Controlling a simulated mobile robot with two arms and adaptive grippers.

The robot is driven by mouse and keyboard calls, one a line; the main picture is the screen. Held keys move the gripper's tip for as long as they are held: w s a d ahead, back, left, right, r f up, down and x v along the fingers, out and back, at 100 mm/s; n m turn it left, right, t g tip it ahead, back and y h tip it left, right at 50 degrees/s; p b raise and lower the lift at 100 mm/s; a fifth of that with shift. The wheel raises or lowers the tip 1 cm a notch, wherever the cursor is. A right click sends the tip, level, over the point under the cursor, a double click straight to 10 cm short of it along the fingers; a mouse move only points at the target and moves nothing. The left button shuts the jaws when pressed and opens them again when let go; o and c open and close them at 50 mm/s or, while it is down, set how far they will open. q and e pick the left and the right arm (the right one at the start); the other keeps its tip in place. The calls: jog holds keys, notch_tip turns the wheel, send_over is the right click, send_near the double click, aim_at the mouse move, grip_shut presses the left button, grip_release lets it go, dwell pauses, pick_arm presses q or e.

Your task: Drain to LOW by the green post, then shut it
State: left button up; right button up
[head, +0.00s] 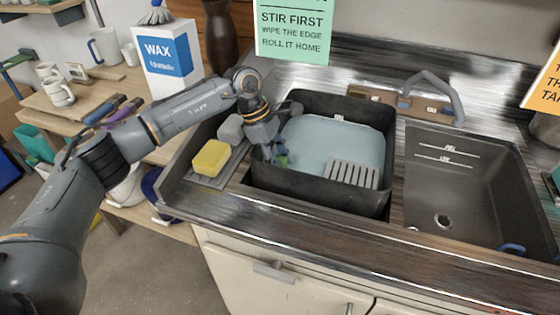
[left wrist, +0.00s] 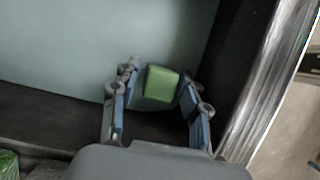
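The left basin (head: 380,196) is dark and holds pale blue liquid (head: 335,140) across most of its width. A small mark shows on its back wall, too small to read. The green post (left wrist: 162,84) is a small green block at the basin's near left corner; it also shows in the head view (head: 282,161), partly behind my gripper. My left gripper (left wrist: 155,100) is open, its two blue-padded fingers either side of the post with gaps visible. In the head view my left gripper (head: 279,152) reaches down into that corner. My right gripper is not in view.
A slotted grey rack (head: 352,174) stands in the basin's front. The right basin (head: 470,185) is empty, with a drain and marked lines. A yellow sponge (head: 211,158) lies left of the basin. A faucet (head: 438,92) stands behind. A blue handle-like thing (head: 511,248) is at the right basin's front.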

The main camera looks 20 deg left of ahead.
pick_arm(q)
grip_shut()
jog(key=shift+w+r+p, duration=0.1)
jog(key=shift+r+p, duration=0.2)
jog(key=shift+r, duration=1.45)
jog(key=shift+o, duration=1.3)
grip_release()
jog(key=shift+o, duration=0.7)
jog(key=v, duration=1.2)
jog(key=shift+a, duration=0.1)
